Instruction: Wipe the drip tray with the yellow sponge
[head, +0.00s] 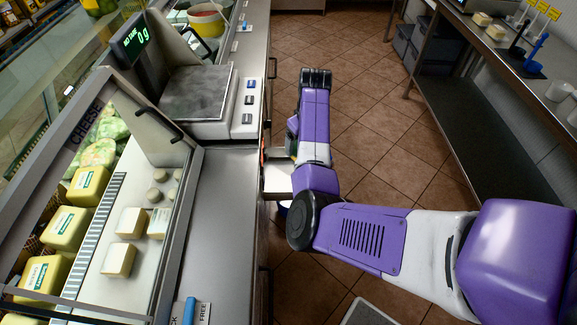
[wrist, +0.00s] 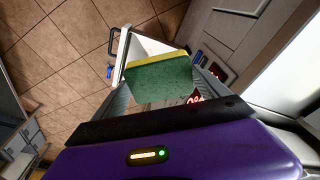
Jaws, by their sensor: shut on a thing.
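A sponge (wrist: 158,82) with a green face and a yellow layer along its far edge sits between the fingers of my gripper (wrist: 165,92) in the wrist view. My gripper is shut on it. Beyond the sponge is a white, tray-like surface (wrist: 140,46) with a dark rim or handle at its left; I cannot tell for sure that it is the drip tray. In the head view a pale surface (head: 277,177) juts from the counter's side beside my arm, partly hidden by it. My fingers and the sponge cannot be made out there.
A steel counter (head: 225,225) with a scale (head: 198,92) and a cheese display (head: 130,215) stands left of my arm. A dark shelf table (head: 480,120) stands at the right. A red-and-white sign (wrist: 194,97) shows behind the sponge.

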